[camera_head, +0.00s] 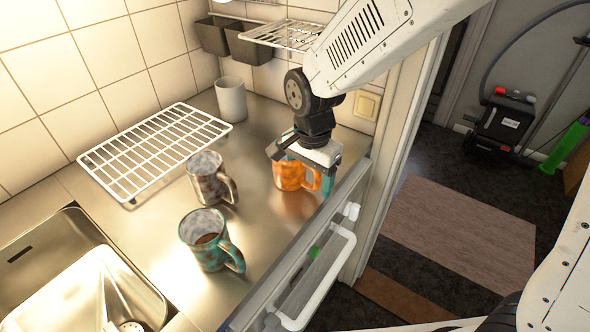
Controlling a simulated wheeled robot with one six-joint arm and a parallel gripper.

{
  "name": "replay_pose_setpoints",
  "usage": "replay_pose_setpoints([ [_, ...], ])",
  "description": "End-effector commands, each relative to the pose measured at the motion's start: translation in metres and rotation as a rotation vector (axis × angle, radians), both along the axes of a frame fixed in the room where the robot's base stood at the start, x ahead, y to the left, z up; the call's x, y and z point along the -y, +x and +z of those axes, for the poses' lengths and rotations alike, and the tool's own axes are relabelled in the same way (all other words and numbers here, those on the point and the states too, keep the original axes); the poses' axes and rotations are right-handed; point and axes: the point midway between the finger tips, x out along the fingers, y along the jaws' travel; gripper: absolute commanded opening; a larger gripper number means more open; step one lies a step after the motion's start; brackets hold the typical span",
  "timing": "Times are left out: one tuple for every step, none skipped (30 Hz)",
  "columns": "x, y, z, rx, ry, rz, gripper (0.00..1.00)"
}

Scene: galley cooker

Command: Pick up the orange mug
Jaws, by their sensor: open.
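The orange mug (289,176) stands upright on the steel counter (262,220), near its right edge, with its handle toward the right. My gripper (307,162) points down from above and hides the mug's rim and upper part. Its jaws are open, and I cannot tell whether the fingers are around the mug or only above it.
A teal-brown mug (203,254) and a grey-brown mug (205,187) stand left of my gripper. A white cup (231,99) and a white wire rack (155,150) are behind them. A sink (75,245) is at lower left. A frame with a white handle (325,290) borders the counter's right.

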Motion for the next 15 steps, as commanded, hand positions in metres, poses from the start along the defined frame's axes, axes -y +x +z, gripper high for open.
replay_pose_setpoints([
  [-0.0001, 0.0001, -0.0028, 0.0, 0.0, 0.0, 0.71],
  [-0.0001, 0.0001, -0.0036, 0.001, 0.001, 0.0, 0.71],
  [-0.0002, 0.0001, -0.004, 0.001, 0.001, 0.001, 0.71],
  [-0.0002, 0.0001, -0.0041, 0.001, 0.0, 0.001, 0.71],
  [-0.0003, 0.0001, -0.0039, 0.002, 0.001, 0.001, 0.71],
  [-0.0003, 0.0001, -0.0039, 0.001, 0.0, 0.001, 0.71],
  [-0.0004, 0.0, -0.0038, 0.001, 0.0, 0.001, 0.71],
  [-0.0004, 0.0, -0.0038, 0.001, 0.0, 0.001, 0.71],
  [-0.0004, 0.0, -0.0038, 0.001, 0.0, 0.001, 0.62],
  [-0.0004, 0.0, -0.0037, 0.001, 0.001, 0.001, 0.54],
  [-0.0004, 0.0, -0.0037, 0.001, 0.001, 0.001, 0.46],
  [-0.0004, 0.0, -0.0037, 0.001, 0.001, 0.001, 0.35],
  [-0.0003, -0.0001, -0.0037, 0.001, 0.001, 0.001, 0.26],
  [-0.0003, -0.0001, -0.0037, 0.001, 0.001, 0.001, 0.18],
  [-0.0003, -0.0001, -0.0037, 0.001, 0.001, 0.001, 0.1],
])
